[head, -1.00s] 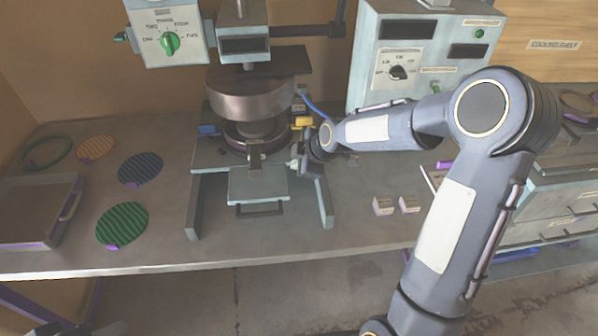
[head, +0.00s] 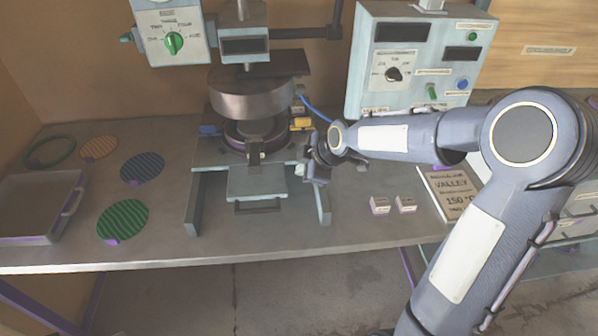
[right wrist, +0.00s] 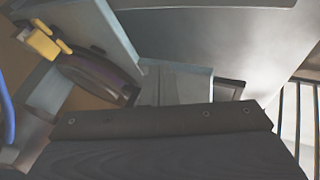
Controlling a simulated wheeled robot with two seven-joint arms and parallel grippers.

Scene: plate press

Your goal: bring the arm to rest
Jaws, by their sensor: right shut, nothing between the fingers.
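My right arm comes in from the right in the head view. My right gripper (head: 318,170) is at the right side of the plate press (head: 255,95), beside its frame. The sensor-free view of the fingertips is small, but the jaws look closed and empty. The right wrist view shows a dark gripper body along the bottom, the press's light frame (right wrist: 180,83) and a yellow part (right wrist: 42,42). Whether the gripper touches the press I cannot tell. My left gripper is not in view.
Green (head: 122,220) and blue (head: 142,168) ribbed discs and a grey tray (head: 30,238) lie at the left of the bench. A control box (head: 415,75) stands behind my right arm.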

